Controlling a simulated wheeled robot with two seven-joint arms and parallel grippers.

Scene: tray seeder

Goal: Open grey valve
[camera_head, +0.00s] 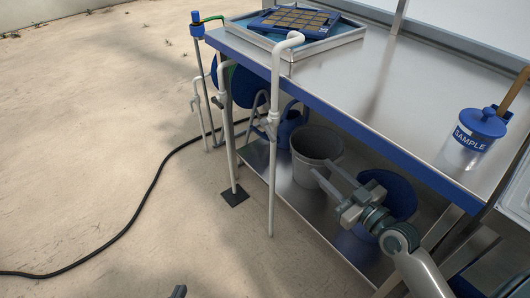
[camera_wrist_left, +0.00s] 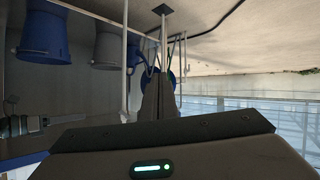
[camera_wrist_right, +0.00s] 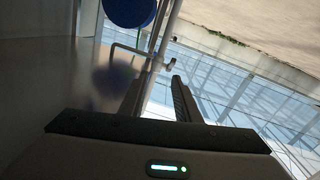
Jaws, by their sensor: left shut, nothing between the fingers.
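A pale grey standpipe (camera_head: 275,90) with a bent top stands in front of the bench. A small grey tap-like fitting (camera_head: 268,122) is on it at mid height; which fitting is the grey valve is not certain. A second grey pipe (camera_head: 230,145) rises from a black base plate (camera_head: 234,198). My left gripper (camera_head: 178,291) shows only as a dark tip at the bottom edge; in the left wrist view its fingers (camera_wrist_left: 158,85) are together and empty, pointing toward the pipes. My right gripper (camera_head: 331,176) is open and empty, right of the pipes near the lower shelf.
A metal bench (camera_head: 385,85) with a blue edge holds a seed tray (camera_head: 300,20) and a SAMPLE jar (camera_head: 473,135). A grey bucket (camera_head: 316,145) and blue watering can (camera_head: 291,125) stand on the lower shelf. A black hose (camera_head: 150,195) crosses the clear floor at left.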

